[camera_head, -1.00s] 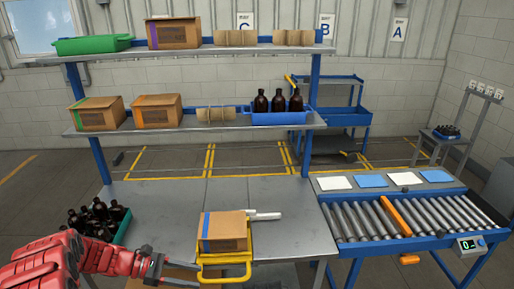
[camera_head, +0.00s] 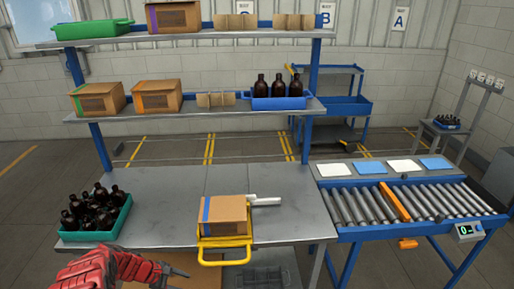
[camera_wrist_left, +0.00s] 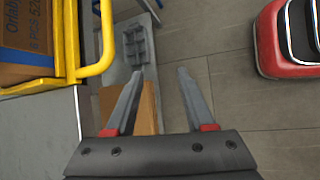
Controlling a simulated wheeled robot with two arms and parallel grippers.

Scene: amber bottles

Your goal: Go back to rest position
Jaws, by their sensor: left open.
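My left arm is red and comes in at the bottom left of the head view, in front of the table's front edge. Its gripper (camera_head: 178,272) shows only in part there. In the left wrist view the left gripper (camera_wrist_left: 160,74) has its two grey fingers apart with nothing between them. A cardboard box (camera_wrist_left: 140,108) lies lower down behind the fingers. My right gripper is not in any view.
The grey table (camera_head: 160,195) carries a cardboard box (camera_head: 225,215) in a yellow holder (camera_head: 224,262) and a green crate (camera_head: 120,225) of amber bottles. Shelves (camera_head: 190,120) stand behind. A roller conveyor (camera_head: 350,207) is at the right.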

